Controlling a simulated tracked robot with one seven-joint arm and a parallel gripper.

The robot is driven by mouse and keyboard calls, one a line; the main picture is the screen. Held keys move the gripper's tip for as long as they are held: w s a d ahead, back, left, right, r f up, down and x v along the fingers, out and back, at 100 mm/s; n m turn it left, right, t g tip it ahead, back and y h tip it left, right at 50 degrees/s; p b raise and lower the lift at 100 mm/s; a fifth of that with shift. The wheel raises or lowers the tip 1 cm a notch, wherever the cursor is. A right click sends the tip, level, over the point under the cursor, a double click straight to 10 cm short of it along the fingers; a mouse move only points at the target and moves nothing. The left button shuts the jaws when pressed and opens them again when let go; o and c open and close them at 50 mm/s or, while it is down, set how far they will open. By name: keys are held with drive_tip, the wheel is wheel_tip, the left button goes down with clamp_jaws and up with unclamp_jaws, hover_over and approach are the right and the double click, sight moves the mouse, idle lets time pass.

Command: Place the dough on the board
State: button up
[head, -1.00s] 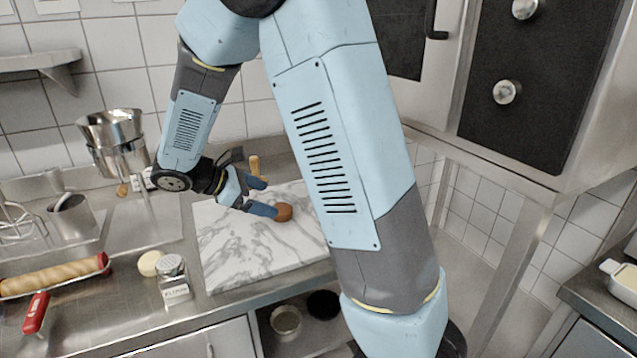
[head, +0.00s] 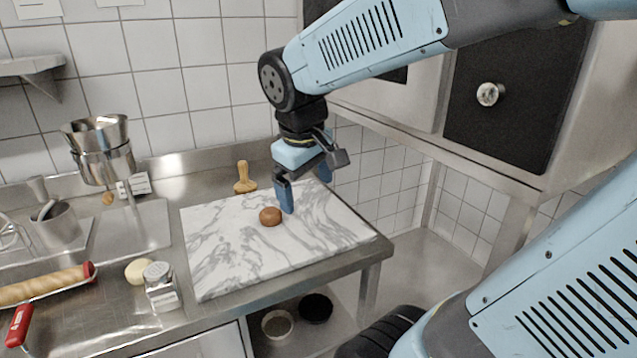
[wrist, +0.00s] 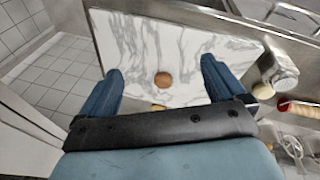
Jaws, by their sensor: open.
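A brown round ball (head: 271,216) rests on the white marble board (head: 225,265), towards its back; it also shows in the wrist view (wrist: 163,79). A pale, flattened round piece (head: 139,271) lies on the steel counter left of the board, beside the flour shaker. The frames do not settle which of the two is the dough. My gripper (head: 306,197) is open and points down over the back right part of the board, just right of the brown ball in the head view. In the wrist view the ball shows between the blue fingers (wrist: 162,66), with nothing gripped.
A wooden tool (head: 244,178) stands behind the board. Most of the board is bare. A dark-fronted cabinet (head: 530,100) hangs at right.

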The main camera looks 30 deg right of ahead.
drive_tip(key=s+r+m+t, duration=0.1)
drive_tip(key=s+m+t+y, duration=0.1)
drive_tip(key=s, duration=0.1)
drive_tip(key=s+r+m+t, duration=0.1)
drive_tip(key=s+m, duration=0.1)
drive_tip(key=shift+a+r+y, duration=0.1)
drive_tip(key=shift+r+y, duration=0.2)
drive_tip(key=shift+y, duration=0.1)
drive_tip(key=shift+a, duration=0.1)
